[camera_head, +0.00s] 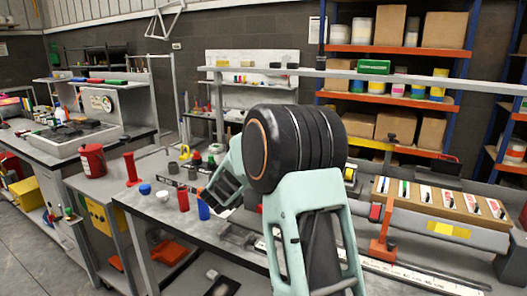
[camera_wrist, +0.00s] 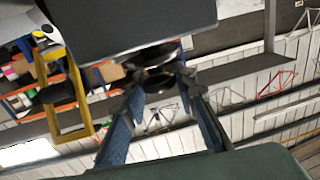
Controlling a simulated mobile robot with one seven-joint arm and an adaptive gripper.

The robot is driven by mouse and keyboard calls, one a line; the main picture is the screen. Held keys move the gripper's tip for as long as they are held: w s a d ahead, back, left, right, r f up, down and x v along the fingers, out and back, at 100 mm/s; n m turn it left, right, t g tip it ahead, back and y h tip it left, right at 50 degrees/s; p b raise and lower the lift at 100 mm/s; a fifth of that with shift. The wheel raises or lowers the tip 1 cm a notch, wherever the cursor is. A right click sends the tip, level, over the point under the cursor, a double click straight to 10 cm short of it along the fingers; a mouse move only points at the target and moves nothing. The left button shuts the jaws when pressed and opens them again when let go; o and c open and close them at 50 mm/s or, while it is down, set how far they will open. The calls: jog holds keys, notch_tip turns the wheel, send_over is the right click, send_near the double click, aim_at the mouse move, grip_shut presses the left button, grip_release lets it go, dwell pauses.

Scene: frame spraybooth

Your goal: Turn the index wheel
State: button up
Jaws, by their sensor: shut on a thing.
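In the wrist view, the two blue-grey fingers of my gripper (camera_wrist: 158,92) close in on a dark round part (camera_wrist: 158,80), which looks to be the index wheel. It sits just below a large dark grey panel (camera_wrist: 140,32), and its far side is hidden. In the head view, my gripper (camera_head: 213,195) is low over the grey workbench (camera_head: 235,255), left of my black arm joint. My arm and fingers hide the wheel there. How far the wheel is turned cannot be told.
A red bottle (camera_head: 183,200) and a blue bottle (camera_head: 203,210) stand close left of my gripper. A long rail fixture (camera_head: 420,226) with a yellow label lies to the right. Orange shelves (camera_head: 400,50) with boxes and tins stand behind. The grey floor is clear at lower left.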

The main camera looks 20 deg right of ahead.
jog(key=m+g+h+p, duration=0.2)
jog(key=g, duration=0.1)
jog(key=shift+w+a+r+m+g+h+p, duration=0.1)
jog(key=shift+a+r+m+g+h+p, duration=0.1)
jog(key=shift+m+g+h+p, duration=0.15)
jog(key=m+g+h+p, duration=0.1)
jog(key=m+g+p, duration=0.1)
jog(key=g, duration=0.1)
jog(key=shift+d+m+g+h+p, duration=0.1)
jog(key=shift+m+g+h+p, duration=0.15)
jog(key=shift+m+h+p, duration=0.1)
jog(key=shift+d+f+m+g+h+p, duration=0.15)
jog(key=shift+m+g+p, duration=0.2)
jog(key=shift+m+g, duration=0.35)
jog(key=shift+a+m+g+h+p, duration=0.15)
jog(key=shift+m+g+p, duration=0.2)
jog(key=shift+g, duration=0.65)
jog(key=shift+d+m+g+p, duration=0.15)
jog(key=shift+m+g+p, duration=0.5)
jog(key=shift+m+g, duration=1.2)
jog(key=shift+n+g, duration=0.35)
jog(key=shift+n, duration=0.05)
jog(key=o, duration=1.1)
jog(key=shift+n+t+b, duration=0.75)
jog(key=shift+n+t, duration=0.45)
jog(key=shift+t, duration=0.7)
jog(key=shift+f+n+t+b, duration=0.1)
jog(key=shift+n+t+b, duration=0.4)
jog(key=shift+t, duration=0.4)
